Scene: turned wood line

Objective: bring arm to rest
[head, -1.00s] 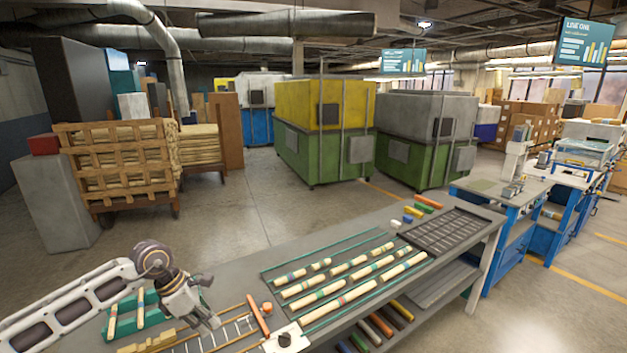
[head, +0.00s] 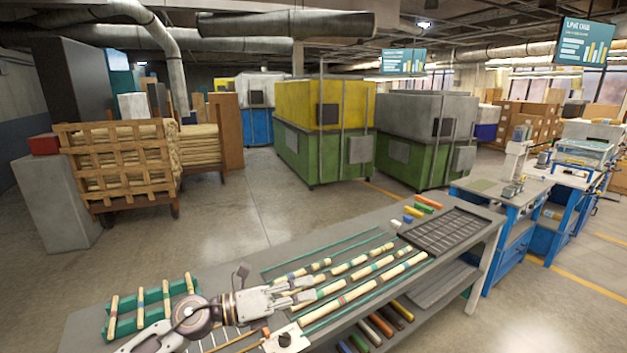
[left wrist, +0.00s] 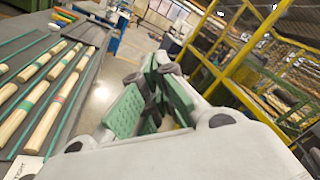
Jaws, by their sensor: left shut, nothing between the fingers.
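My left arm comes in from the lower left in the head view. Its gripper (head: 305,289) points right, over the near end of the striped wooden rods on the bench. It is shut with nothing held. In the left wrist view the green-padded fingers (left wrist: 158,90) show beyond the pale gripper body, with the bench to their left. The gripper hides part of the rods behind it. My right gripper is in neither view.
The grey bench (head: 452,225) carries striped rods (head: 358,292), a dark slotted tray (head: 446,232) and small coloured blocks (head: 408,218). Open floor (head: 235,225) lies behind the bench.

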